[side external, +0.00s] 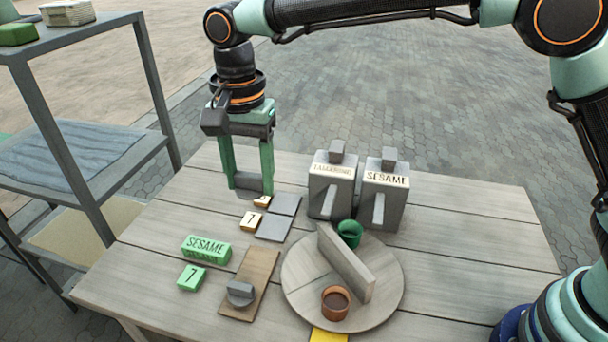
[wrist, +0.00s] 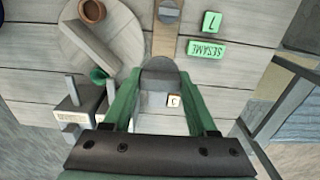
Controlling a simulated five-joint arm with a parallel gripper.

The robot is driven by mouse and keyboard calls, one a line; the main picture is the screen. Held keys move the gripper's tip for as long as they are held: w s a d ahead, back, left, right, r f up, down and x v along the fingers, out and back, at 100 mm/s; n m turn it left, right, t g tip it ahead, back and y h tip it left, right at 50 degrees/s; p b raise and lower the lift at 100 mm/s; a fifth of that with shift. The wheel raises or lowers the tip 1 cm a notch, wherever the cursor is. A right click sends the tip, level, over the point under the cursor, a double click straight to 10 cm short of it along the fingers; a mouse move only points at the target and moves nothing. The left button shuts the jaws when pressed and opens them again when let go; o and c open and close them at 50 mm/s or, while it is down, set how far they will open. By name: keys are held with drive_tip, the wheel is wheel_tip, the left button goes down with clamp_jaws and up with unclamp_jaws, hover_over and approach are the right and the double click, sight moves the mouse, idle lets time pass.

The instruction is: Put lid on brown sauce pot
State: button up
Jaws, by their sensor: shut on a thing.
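The brown sauce pot (side external: 335,303) stands uncovered on the near side of a round wooden board (side external: 385,290), dark inside. It also shows at the top of the wrist view (wrist: 92,12). My gripper (side external: 252,187) is low at the far left of the table, pointing down. Its green fingers are shut on a grey rounded piece (wrist: 159,72), which looks like a lid; the fingers partly cover it. Another grey round lid with a raised grip (side external: 240,292) lies on a narrow brown board (side external: 258,268), left of the round board.
An upright grey plank (side external: 345,262) crosses the round board between the brown pot and a green pot (side external: 349,233). Two grey canisters (side external: 383,200) stand behind. Green SESAME (side external: 206,249) and 7 blocks (side external: 191,278) lie left. Grey tiles (side external: 275,228) lie near my gripper.

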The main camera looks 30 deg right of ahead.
drive_tip(key=n, duration=0.1)
hover_over(338, 288)
drive_tip(key=s+a, duration=0.2)
wheel_tip(338, 288, down, 9)
drive_tip(key=shift+w+d+f, duration=0.1)
drive_tip(key=shift+d+f, duration=0.05)
drive_tip(key=shift+f, duration=1)
drive_tip(key=shift+w+d+f, duration=0.1)
drive_tip(key=shift+d+f, duration=0.05)
drive_tip(key=shift+f, duration=1)
drive_tip(key=shift+f, duration=0.5)
drive_tip(key=o, duration=1.5)
drive_tip(key=shift+r, duration=3.55)
